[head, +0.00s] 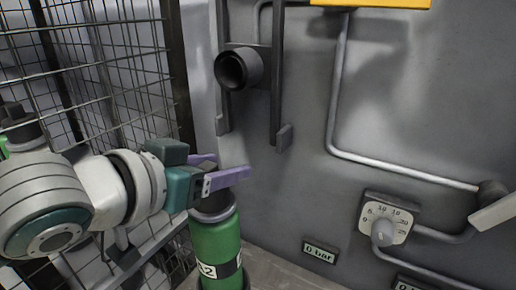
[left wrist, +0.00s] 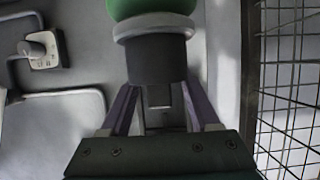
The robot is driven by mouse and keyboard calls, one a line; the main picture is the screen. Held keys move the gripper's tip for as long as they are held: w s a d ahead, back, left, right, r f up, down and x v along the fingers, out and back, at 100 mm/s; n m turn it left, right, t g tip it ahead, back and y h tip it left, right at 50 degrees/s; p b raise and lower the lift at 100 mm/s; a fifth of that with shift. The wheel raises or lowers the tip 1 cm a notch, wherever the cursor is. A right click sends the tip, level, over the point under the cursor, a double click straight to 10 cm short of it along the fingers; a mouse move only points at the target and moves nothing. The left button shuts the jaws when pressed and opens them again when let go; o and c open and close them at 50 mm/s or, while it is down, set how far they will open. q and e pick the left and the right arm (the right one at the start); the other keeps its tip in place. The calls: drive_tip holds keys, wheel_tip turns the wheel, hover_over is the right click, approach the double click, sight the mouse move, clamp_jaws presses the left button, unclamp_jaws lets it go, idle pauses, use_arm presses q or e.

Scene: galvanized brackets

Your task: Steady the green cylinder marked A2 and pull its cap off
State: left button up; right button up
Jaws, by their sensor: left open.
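The green cylinder (head: 217,247) stands upright at the bottom of the head view, with a pale label band partly reading "2". Its dark cap (head: 213,205) is on top, partly hidden by my left gripper. My left gripper (head: 229,168), with purple fingers, is open right at the cap's height. In the left wrist view, the fingers of the left gripper (left wrist: 159,88) lie on either side of the dark cap (left wrist: 157,58), below a grey collar and the green cylinder (left wrist: 150,8). I cannot tell whether they touch it. My right gripper is not in view.
A wire mesh fence (head: 120,60) stands close on the left. On the grey wall are a black round port (head: 238,68) between dark rails, a pale pipe (head: 400,175), a dial (head: 385,222) and a "0 bar" display (head: 320,251). The wall's middle is bare.

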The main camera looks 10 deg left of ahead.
use_arm(q)
drive_tip(key=shift+w+d+f, duration=0.1)
drive_tip(key=shift+w, duration=0.15)
drive_tip(key=shift+c, duration=0.4)
drive_tip(key=shift+f, duration=0.1)
clamp_jaws()
drive_tip(key=shift+f, duration=0.15)
idle(0.6)
